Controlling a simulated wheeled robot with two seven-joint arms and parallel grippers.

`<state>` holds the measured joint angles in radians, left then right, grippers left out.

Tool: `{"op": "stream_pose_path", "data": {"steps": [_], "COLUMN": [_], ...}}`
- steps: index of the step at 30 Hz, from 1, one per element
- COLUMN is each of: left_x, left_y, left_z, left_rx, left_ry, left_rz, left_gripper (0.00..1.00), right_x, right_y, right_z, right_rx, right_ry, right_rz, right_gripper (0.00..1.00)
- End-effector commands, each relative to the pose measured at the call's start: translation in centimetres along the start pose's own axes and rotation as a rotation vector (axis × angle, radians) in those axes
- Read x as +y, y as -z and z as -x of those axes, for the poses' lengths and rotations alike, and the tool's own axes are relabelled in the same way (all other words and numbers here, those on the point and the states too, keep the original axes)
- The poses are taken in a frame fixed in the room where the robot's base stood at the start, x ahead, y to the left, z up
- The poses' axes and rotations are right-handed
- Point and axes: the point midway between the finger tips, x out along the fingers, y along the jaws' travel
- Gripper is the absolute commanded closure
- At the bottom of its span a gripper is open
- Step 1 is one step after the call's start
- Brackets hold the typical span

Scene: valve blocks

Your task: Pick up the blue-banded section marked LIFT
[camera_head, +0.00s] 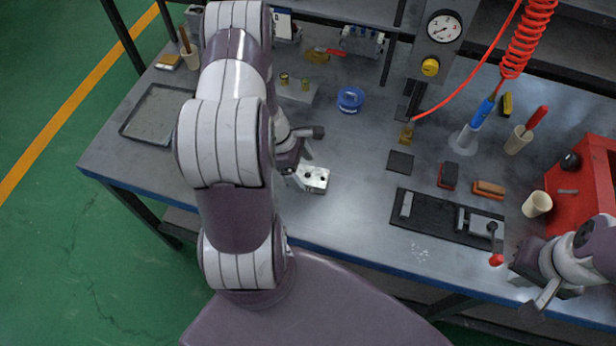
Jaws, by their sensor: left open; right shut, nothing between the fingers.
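I cannot make out a section with a blue band or the word LIFT. A silvery metal block (314,179) with dark holes in its top sits on the bench, left of centre near the front edge. My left gripper (309,151) is open, just behind and above this block. I cannot tell whether a finger touches it. My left arm hides part of the bench to the left. My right gripper (533,295) is shut and empty at the front right edge of the bench.
A blue ring-shaped item (350,100) lies behind the block. A black fixture plate (428,226) with a red-knobbed clamp lies right of centre. A red box (585,190) and cream cup (537,204) stand at the right. A red coiled hose (514,55) hangs above. A tray (135,128) lies far left.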

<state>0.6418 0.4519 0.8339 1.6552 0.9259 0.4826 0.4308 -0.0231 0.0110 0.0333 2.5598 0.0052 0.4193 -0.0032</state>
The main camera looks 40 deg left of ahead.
Motion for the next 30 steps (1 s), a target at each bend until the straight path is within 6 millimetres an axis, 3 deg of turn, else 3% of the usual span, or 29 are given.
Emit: {"op": "stream_pose_path", "data": {"steps": [6,22,29,30], "left_x": [0.1,0.2,0.2,0.2], "left_y": [-0.2,-0.1,-0.1,-0.1], "left_z": [-3.4,-3.8,-3.7,-3.7], "left_rx": [0.000,0.001,0.001,0.001], "left_ry": [0.001,0.000,0.000,0.000], "left_rz": [-0.001,-0.002,-0.002,-0.003], "left_gripper": [0.08,0.08,0.83,0.84], "right_x": [0.0,0.0,0.0,0.0], "right_y": [0.0,0.0,0.0,0.0], "right_z": [0.2,-0.1,0.0,0.0], "right_rx": [0.000,0.000,0.000,0.000], "right_ry": [0.000,0.000,0.000,0.000], "right_rz": [0.000,0.000,0.000,0.000], "right_gripper": [1.00,1.00,1.00,1.00]}}
